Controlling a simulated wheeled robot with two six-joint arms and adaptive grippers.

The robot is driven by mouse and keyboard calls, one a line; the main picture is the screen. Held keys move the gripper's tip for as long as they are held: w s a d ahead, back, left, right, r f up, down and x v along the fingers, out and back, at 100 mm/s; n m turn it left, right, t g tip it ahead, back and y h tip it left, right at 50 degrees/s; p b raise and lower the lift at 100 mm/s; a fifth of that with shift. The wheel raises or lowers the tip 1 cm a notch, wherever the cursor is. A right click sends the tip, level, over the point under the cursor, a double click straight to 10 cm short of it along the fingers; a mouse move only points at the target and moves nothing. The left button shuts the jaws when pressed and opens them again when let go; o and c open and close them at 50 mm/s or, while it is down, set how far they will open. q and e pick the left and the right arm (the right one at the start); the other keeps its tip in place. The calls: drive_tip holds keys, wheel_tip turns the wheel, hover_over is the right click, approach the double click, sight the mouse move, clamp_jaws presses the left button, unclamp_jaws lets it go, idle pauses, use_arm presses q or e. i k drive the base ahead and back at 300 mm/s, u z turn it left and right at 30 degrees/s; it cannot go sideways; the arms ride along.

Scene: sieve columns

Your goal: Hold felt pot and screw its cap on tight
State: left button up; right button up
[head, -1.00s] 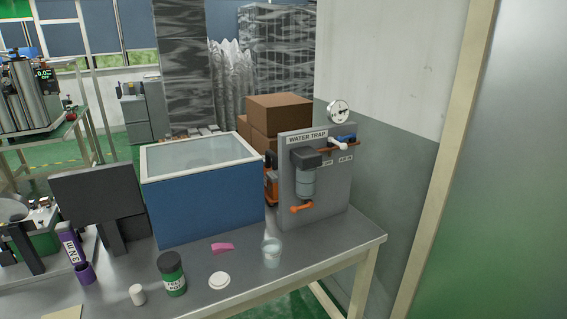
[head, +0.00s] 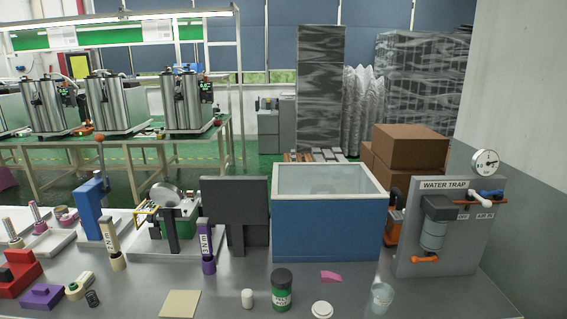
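A green pot (head: 281,292) with a black top and a pale label stands upright near the front edge of the bench. It looks like the felt pot, but its label is too small to read. A white round disc (head: 321,310) lies flat to its right; I cannot tell whether it is a cap. A small white cylinder (head: 247,299) stands to the pot's left. Neither of my grippers shows in the head view.
A clear cup (head: 381,298) and a pink piece (head: 331,277) are right of the pot. Behind are a blue tank (head: 325,228) and the water trap panel (head: 455,240).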

sight(282, 299)
drive_tip(key=u, duration=2.25)
drive_tip(key=k, duration=0.95)
drive_tip(key=z, duration=1.55)
drive_tip(key=i, duration=0.5)
drive_tip(key=z, duration=0.1)
